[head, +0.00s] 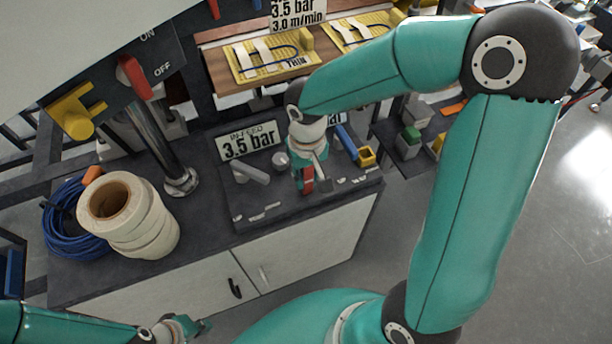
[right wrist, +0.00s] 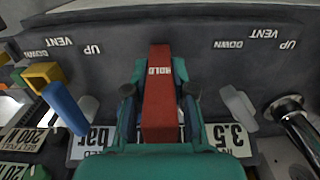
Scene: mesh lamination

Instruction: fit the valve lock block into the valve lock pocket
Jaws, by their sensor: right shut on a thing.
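My right gripper (head: 309,172) is shut on a red block (head: 307,184) marked HOLD, seemingly the valve lock block, over the dark valve panel on the bench. In the right wrist view the block (right wrist: 159,95) lies lengthwise between the two fingers. Its far end is near the panel's front; whether it touches the panel I cannot tell. I cannot make out the valve lock pocket for certain; the gripper and block cover part of the panel. My left gripper (head: 190,328) is low at the left, away from the bench top, its jaws too small to read.
A grey lever (head: 250,173) stands left of the block. A blue lever (head: 346,141) and a yellow square frame (head: 367,156) are to its right. Tape rolls (head: 130,215) and a blue cable coil (head: 72,220) sit on the bench's left. A 3.5 bar sign (head: 248,143) stands behind.

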